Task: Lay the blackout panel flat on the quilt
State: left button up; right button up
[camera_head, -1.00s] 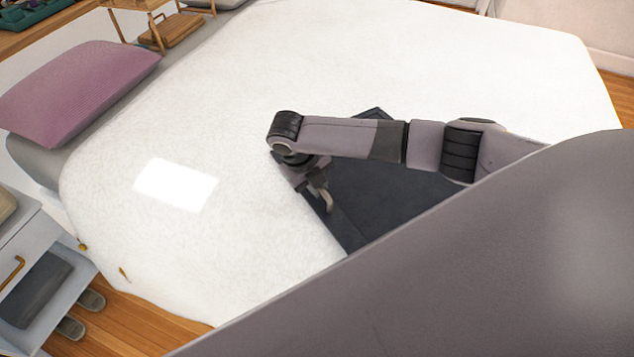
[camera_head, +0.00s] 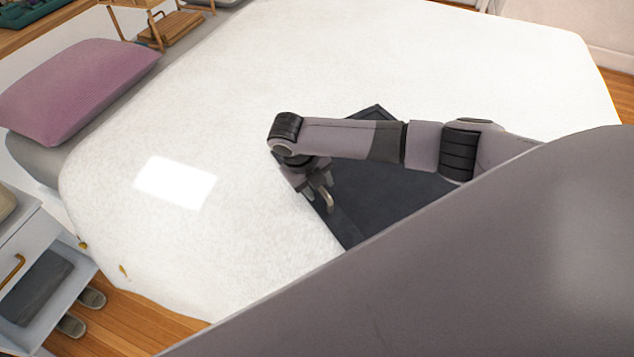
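The blackout panel (camera_head: 385,203) is a dark blue-grey sheet over the near right part of the white quilt (camera_head: 400,65). Its far corner and left edge show; my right arm crosses it and a large grey part of me hides its near right side. It looks nearly level, but I cannot tell whether it touches the quilt all over. My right gripper (camera_head: 323,196) points down at the panel's left edge. Its fingers are small and partly hidden, so I cannot tell whether they are closed on the panel. My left gripper is not in view.
A mauve pillow (camera_head: 75,92) lies at the bed's head on the left. A pale nightstand (camera_head: 38,262) with a gold handle stands at the lower left, with slippers on the wooden floor. The quilt left of and beyond the panel is clear.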

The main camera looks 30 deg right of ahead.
jog(key=shift+a, duration=0.1)
jog(key=v, duration=0.7)
jog(key=shift+s, duration=0.1)
